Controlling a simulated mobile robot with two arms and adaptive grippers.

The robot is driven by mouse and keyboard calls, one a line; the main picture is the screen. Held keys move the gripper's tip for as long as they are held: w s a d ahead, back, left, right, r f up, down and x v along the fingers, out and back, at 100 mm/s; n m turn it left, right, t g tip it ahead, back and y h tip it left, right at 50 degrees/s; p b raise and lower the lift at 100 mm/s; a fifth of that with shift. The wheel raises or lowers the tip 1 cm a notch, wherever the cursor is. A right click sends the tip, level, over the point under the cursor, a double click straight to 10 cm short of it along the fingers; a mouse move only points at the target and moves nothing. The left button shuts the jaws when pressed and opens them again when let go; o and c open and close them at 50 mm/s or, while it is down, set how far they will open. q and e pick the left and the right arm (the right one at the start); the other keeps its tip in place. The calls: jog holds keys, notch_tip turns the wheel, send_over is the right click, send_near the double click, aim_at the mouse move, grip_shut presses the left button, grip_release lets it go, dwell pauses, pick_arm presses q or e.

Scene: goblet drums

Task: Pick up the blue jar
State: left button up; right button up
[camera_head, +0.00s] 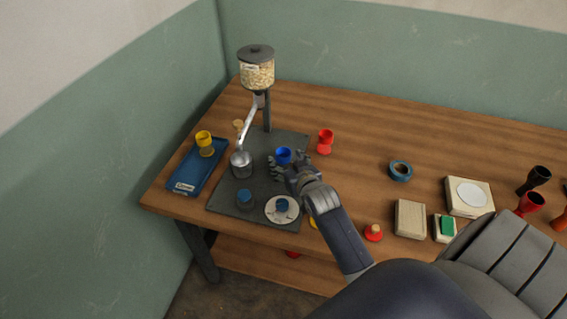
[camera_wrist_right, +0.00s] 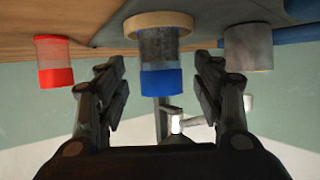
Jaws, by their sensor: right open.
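The blue jar (camera_head: 283,155) stands on the dark grey mat, below the hopper, in the head view. In the wrist view, which looks upside down, it shows a bright blue end (camera_wrist_right: 161,83) and a dark, see-through body, with a tan ring (camera_wrist_right: 158,20) at its other end. My right gripper (camera_head: 287,166) is open beside the jar in the head view. In the wrist view the right gripper (camera_wrist_right: 163,78) has one finger on each side of the jar, with gaps visible. The fingers partly hide the jar in the head view. My left gripper is not in view.
A grain hopper (camera_head: 257,74) stands behind the jar. A metal cup (camera_head: 241,160) is left of it, and a red goblet (camera_head: 325,137) right. Blue tape (camera_head: 400,170) and blocks lie further right.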

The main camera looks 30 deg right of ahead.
aim_at(286, 162)
jog(key=x, duration=0.3)
jog(key=shift+w+f, duration=0.1)
jog(key=shift+f, duration=0.05)
jog(key=shift+w+f, duration=0.1)
jog(key=shift+w, duration=0.1)
jog(key=shift+c, duration=1.3)
jog(key=c, duration=0.9)
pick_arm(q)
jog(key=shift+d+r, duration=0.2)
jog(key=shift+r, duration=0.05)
pick_arm(e)
jog(key=shift+c, duration=0.2)
